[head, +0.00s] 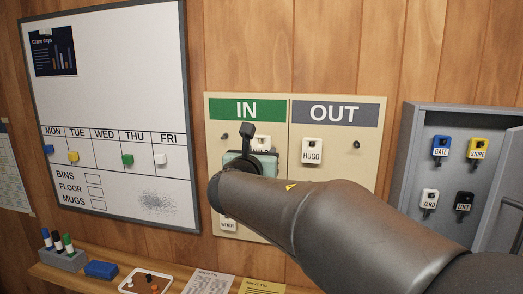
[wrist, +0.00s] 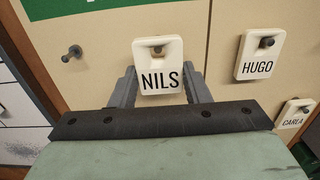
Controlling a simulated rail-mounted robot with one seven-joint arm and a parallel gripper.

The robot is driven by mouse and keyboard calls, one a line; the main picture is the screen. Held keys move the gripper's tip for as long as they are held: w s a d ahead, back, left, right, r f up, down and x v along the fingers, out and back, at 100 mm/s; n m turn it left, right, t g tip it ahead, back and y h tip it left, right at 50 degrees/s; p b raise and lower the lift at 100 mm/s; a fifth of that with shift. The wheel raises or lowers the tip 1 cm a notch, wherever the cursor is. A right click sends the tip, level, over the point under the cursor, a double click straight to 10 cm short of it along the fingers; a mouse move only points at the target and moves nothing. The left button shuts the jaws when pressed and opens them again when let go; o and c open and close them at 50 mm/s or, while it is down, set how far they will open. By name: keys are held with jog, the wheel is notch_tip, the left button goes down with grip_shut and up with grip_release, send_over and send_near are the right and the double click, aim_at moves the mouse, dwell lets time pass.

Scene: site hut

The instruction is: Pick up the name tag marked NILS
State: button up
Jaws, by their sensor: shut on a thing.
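The white name tag marked NILS (wrist: 160,64) hangs at a peg on the IN side of the board, with the peg showing in its top hole. In the head view the tag (head: 262,143) is mostly hidden behind my gripper and arm. My gripper (wrist: 160,84) is shut on the lower part of the tag, one finger at each side edge. In the head view my gripper (head: 249,145) is in front of the IN half.
The HUGO tag (head: 312,151) hangs on the OUT side, close to the right. A CARLA-like tag (wrist: 295,115) hangs lower right. An empty peg (wrist: 73,53) is left of NILS. A grey key cabinet (head: 411,150) stands open at the right; a shelf (head: 195,268) runs below.

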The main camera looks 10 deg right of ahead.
jog(key=shift+v, duration=2.3)
